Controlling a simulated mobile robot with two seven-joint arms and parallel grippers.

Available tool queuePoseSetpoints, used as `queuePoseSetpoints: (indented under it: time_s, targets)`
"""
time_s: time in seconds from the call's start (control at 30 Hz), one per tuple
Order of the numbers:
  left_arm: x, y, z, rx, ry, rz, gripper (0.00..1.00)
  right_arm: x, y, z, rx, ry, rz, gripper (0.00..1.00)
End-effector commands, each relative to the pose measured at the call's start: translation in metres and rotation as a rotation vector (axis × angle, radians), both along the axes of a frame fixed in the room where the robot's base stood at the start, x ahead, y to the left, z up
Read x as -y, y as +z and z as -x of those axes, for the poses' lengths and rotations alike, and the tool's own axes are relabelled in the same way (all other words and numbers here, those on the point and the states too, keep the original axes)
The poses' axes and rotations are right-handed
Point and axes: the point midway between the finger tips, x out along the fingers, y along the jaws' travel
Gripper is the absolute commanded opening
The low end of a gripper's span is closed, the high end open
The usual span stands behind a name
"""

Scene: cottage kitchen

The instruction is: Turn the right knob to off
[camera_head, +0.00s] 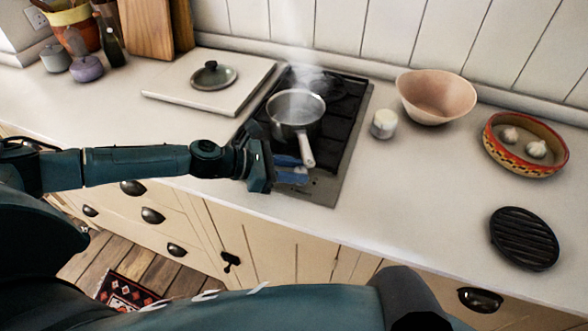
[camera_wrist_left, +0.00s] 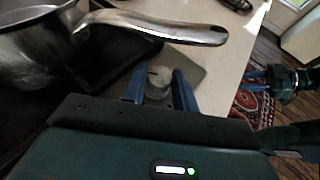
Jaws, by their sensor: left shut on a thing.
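My left gripper (camera_head: 292,170) is at the front edge of the black hob (camera_head: 350,105), below the saucepan's handle. In the left wrist view its two blue fingers (camera_wrist_left: 159,90) stand on either side of a pale round knob (camera_wrist_left: 157,78) with a dark mark on top. It is shut on this knob. In the head view the knob is hidden behind the gripper, and I cannot make out another knob. My right gripper (camera_wrist_left: 257,80) shows small and far off in the left wrist view, its fingers too small to judge.
A steaming saucepan (camera_head: 292,106) stands on the hob, its handle (camera_head: 307,150) jutting toward the front, close by my left gripper. A white candle-like jar (camera_head: 384,124), pink bowl (camera_head: 436,97), garlic dish (camera_head: 527,145) and black trivet (camera_head: 525,238) are to the right. The front counter (camera_head: 400,215) is clear.

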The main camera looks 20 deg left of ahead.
Motion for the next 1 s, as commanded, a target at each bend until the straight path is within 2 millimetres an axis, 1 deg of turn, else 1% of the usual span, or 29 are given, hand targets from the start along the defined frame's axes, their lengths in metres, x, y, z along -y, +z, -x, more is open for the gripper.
queuePoseSetpoints:
  time_s: [0.2, 0.37, 0.9, 0.93, 1.0]
  targets:
    - [-0.0017, -0.0003, -0.0029, 0.0, -0.105, 0.0, 0.06, 0.0, 0.0003, 0.0003, 0.0, 0.0, 0.0, 0.36]
    - [-0.0012, 0.0004, -0.0033, 0.001, -0.152, 0.002, 0.06, 0.0001, 0.0003, 0.0002, 0.0, 0.0, 0.0, 0.36]
    - [-0.0009, 0.0006, -0.0033, 0.001, -0.175, 0.003, 0.06, 0.0003, 0.0005, 0.0003, 0.0, -0.001, 0.001, 0.36]
    - [-0.0009, 0.0006, -0.0033, 0.001, -0.175, 0.003, 0.3, 0.0003, 0.0005, 0.0003, 0.0, -0.001, 0.001, 0.36]
    - [-0.0007, 0.0007, -0.0033, 0.001, -0.175, 0.003, 0.36, 0.0003, 0.0005, 0.0003, 0.0, -0.001, 0.001, 0.36]
